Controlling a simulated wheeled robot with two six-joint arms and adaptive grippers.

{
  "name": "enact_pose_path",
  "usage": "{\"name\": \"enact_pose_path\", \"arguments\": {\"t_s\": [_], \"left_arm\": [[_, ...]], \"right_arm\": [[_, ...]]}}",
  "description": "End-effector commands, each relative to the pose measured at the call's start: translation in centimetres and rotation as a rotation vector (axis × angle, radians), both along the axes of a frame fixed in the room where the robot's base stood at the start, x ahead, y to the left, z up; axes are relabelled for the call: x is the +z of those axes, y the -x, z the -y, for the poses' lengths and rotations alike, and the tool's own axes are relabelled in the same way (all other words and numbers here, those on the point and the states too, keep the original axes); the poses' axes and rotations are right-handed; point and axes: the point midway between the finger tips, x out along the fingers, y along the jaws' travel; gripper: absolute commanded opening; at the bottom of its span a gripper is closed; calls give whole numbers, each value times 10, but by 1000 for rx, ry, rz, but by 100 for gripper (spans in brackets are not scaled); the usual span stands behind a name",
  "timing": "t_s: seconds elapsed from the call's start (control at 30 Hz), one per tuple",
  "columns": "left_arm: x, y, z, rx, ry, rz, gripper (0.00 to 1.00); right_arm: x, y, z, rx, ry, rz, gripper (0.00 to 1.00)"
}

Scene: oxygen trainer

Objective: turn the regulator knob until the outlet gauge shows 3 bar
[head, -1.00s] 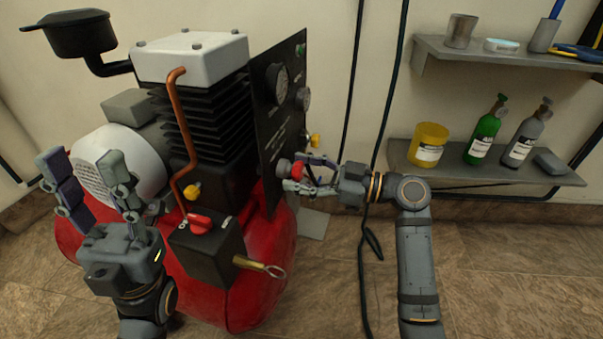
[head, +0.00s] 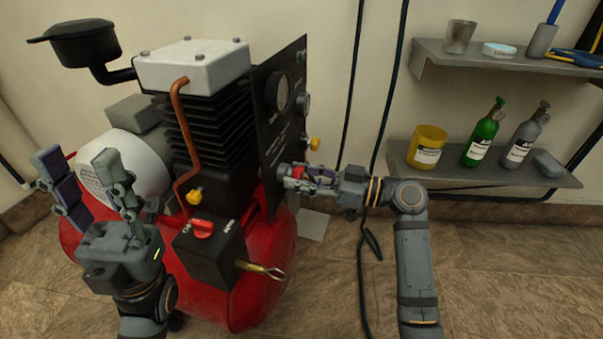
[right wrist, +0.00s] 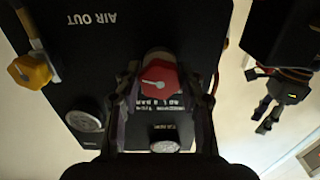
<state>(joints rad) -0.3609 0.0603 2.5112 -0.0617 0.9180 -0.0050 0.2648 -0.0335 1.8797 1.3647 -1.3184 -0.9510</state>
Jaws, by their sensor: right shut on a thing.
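The red regulator knob (right wrist: 159,80) sits on the black panel (head: 270,141) of the compressor. My right gripper (head: 290,172) is at the lower part of the panel, shut on the knob, with one finger on each side of it in the right wrist view (right wrist: 160,98). A pale pointer line shows on the knob. Two gauges show on the panel, a larger gauge (head: 282,92) and a smaller gauge (head: 303,104). Their needles are too small to read, and I cannot tell which is the outlet gauge.
The red tank (head: 240,300) carries a black switch box (head: 210,255) with a red switch. A yellow valve (right wrist: 30,70) is beside the AIR OUT label. Black hoses hang behind my right arm. Shelves with bottles (head: 482,138) are at right.

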Motion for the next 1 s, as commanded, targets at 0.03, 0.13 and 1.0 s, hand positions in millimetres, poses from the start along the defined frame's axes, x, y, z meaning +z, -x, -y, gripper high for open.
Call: {"name": "enact_pose_path", "arguments": {"t_s": [0.03,0.13,1.0], "left_arm": [[0,0,0,0,0,-1,40],[-1,0,0,0,0,-1,40],[-1,-1,0,0,1,-4,40]], "right_arm": [[0,0,0,0,0,0,8],[0,0,0,0,0,0,51],[-3,26,82,-2,10,-2,63]]}}
